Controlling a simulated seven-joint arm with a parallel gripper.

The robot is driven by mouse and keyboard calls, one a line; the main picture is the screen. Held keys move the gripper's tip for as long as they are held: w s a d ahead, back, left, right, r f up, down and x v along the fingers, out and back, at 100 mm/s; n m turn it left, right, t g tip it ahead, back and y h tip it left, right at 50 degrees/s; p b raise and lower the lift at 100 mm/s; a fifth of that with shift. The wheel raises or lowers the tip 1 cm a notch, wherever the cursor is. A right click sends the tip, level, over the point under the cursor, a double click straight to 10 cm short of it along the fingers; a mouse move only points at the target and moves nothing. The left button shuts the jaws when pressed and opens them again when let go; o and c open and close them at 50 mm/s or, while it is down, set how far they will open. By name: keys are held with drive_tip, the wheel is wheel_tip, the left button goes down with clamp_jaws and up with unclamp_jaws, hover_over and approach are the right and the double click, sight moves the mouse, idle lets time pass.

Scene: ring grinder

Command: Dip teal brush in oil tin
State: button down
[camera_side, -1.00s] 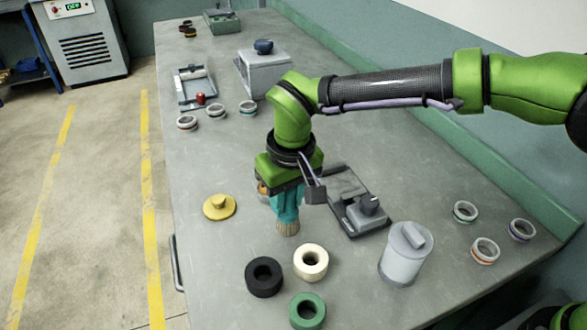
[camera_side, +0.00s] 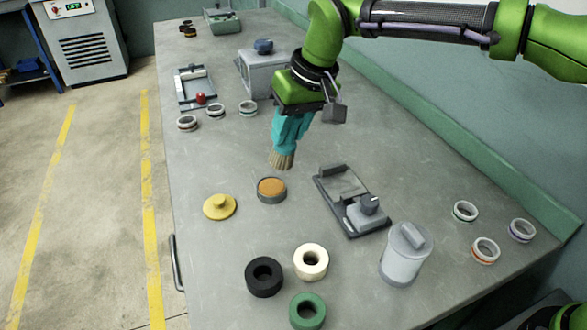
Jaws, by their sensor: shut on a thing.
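The teal brush (camera_side: 290,128) hangs from my gripper (camera_side: 301,108), which is shut on its upper end. Its tan bristles (camera_side: 281,160) point down and slightly left. The oil tin (camera_side: 271,190) is a small grey round tin, open on top with orange oil showing. It stands on the table just below the bristles in the picture, and the bristles appear clear of it. A yellow lid (camera_side: 220,207) with a knob lies on the table left of the tin.
A grey canister (camera_side: 405,254) stands nearer the front. Black (camera_side: 264,277), cream (camera_side: 311,262) and green (camera_side: 307,311) rings lie at the front. Several banded rings and a grey box (camera_side: 263,72) stand farther off.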

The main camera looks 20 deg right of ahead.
sight(282, 154)
drive_tip(key=shift+w+a+r+t+y, duration=0.15)
drive_tip(key=shift+w+a+y, duration=0.15)
drive_tip(key=shift+w, duration=0.15)
drive_tip(key=shift+w+a+r+t+y, duration=0.1)
drive_tip(key=shift+w+a+t+y, duration=0.1)
drive_tip(key=shift+w+y, duration=0.15)
drive_tip(key=shift+f, duration=3.1)
drive_tip(key=shift+f, duration=0.65)
drive_tip(key=shift+r, duration=0.1)
drive_tip(key=shift+r, duration=3.45)
drive_tip(key=shift+n, duration=0.3)
